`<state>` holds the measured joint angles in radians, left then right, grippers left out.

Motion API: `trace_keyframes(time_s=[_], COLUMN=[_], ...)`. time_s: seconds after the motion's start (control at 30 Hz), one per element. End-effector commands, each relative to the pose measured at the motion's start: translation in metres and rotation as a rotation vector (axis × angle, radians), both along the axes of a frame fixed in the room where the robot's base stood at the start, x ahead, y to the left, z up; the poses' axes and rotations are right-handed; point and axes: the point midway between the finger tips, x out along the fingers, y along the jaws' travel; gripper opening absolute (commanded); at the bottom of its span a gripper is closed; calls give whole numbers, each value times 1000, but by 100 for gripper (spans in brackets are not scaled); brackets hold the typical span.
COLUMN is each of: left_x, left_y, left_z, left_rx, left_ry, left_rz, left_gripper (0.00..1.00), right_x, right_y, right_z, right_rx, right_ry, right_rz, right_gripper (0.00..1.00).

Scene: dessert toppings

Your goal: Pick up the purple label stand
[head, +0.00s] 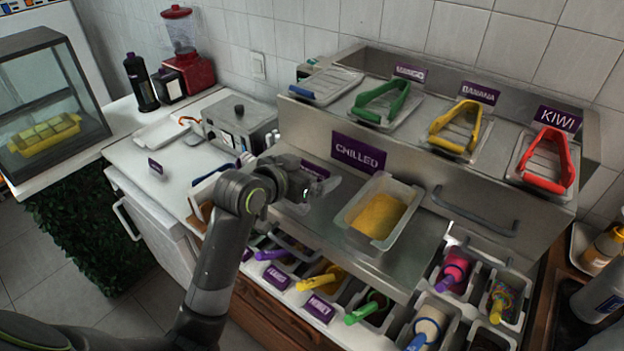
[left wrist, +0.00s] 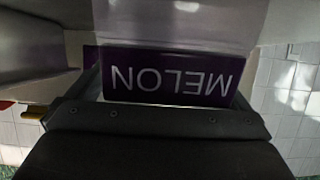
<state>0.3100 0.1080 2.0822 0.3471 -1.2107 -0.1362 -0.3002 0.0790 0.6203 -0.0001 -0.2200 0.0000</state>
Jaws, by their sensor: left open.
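The purple label stand with white letters reading MELON (left wrist: 172,87) shows upside down and close up in the left wrist view, between the sides of my left gripper. In the head view a purple label (head: 315,169) stands on the steel counter just behind my left gripper (head: 318,190); its text is too small to read surely. My left gripper is open, and its jaws are at the label. I cannot tell whether they touch it. My right gripper is not in view.
A tray of yellow topping (head: 378,216) sits right of my gripper, below the CHILLED sign (head: 358,152). Bins with coloured-handled tools fill the front. Green, yellow (head: 455,127) and red tongs lie on the upper shelf. A grey machine (head: 240,122) stands behind left.

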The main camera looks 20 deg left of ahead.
Motion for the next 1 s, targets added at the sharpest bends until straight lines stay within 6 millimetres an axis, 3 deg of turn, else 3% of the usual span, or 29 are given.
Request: trace_keyframes(time_s=[0.07,0.4,0.73,1.0], left_x=[0,0,0,0], left_y=[0,0,0,0], left_z=[0,0,8,56], left_rx=[0,0,0,2], left_ry=[0,0,-4,-8], left_rz=[0,0,-1,-1], left_gripper=[97,53,52,52], right_x=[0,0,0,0], right_y=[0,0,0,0], right_z=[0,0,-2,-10], right_rx=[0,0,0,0], right_ry=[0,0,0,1], right_rz=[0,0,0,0], right_gripper=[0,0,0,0])
